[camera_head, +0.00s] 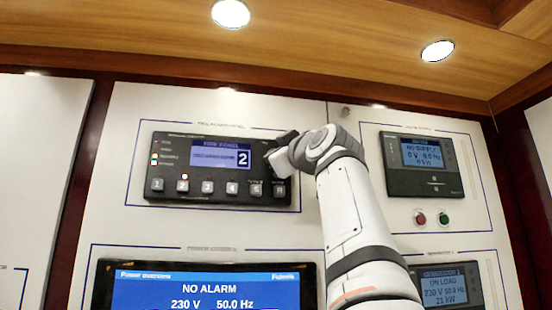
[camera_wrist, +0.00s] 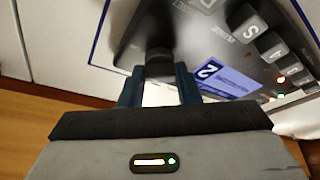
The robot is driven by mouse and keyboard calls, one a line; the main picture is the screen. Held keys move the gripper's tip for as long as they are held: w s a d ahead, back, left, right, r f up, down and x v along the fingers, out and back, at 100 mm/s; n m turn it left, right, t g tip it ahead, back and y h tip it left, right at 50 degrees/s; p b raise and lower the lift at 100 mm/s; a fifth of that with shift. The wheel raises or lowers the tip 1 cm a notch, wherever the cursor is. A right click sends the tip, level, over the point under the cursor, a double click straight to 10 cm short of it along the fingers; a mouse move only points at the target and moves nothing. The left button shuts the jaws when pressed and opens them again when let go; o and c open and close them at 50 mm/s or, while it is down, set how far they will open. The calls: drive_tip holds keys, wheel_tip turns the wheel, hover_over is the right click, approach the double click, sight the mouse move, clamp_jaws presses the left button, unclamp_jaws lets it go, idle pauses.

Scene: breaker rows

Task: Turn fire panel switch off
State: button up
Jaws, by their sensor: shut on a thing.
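The fire panel (camera_head: 219,174) is a dark grey unit on the white wall, with a blue display marked 2 and a row of numbered buttons. It also fills the upper part of the wrist view (camera_wrist: 200,35). Its switch is a dark round knob (camera_wrist: 158,57), seen in the wrist view between my fingers. My gripper (camera_wrist: 157,85) is shut on this knob. In the head view my gripper (camera_head: 281,158) covers the right end of the panel and hides the knob. The knob's exact angle cannot be told.
A generator panel (camera_head: 422,182) with red (camera_head: 420,218) and green (camera_head: 443,219) buttons below it is to the right of my arm. A large blue screen (camera_head: 205,288) reading NO ALARM is below. Another panel (camera_head: 445,287) is at lower right. A wooden ceiling (camera_head: 330,40) is above.

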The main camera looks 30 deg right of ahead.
drive_tip(key=shift+d+r+n+g+y+p, duration=0.15)
drive_tip(key=shift+n+g+y+p, duration=0.7)
drive_tip(key=shift+n, duration=1.1)
drive_tip(key=shift+a+r+n+g+y+p, duration=0.15)
drive_tip(key=shift+n+g+p, duration=0.25)
drive_tip(key=shift+n+p, duration=1.2)
drive_tip(key=shift+d+r+n+g+y+p, duration=0.15)
drive_tip(key=shift+n+g+y+p, duration=0.45)
drive_tip(key=shift+n, duration=2.05)
drive_tip(key=shift+f, duration=0.1)
drive_tip(key=o, duration=1)
drive_tip(key=shift+h, duration=0.3)
drive_tip(key=shift+c, duration=0.2)
drive_tip(key=shift+s, duration=0.2)
drive_tip(key=s+b, duration=0.1)
drive_tip(key=s, duration=0.6)
drive_tip(key=shift+s+d, duration=0.25)
drive_tip(key=shift+d, duration=0.15)
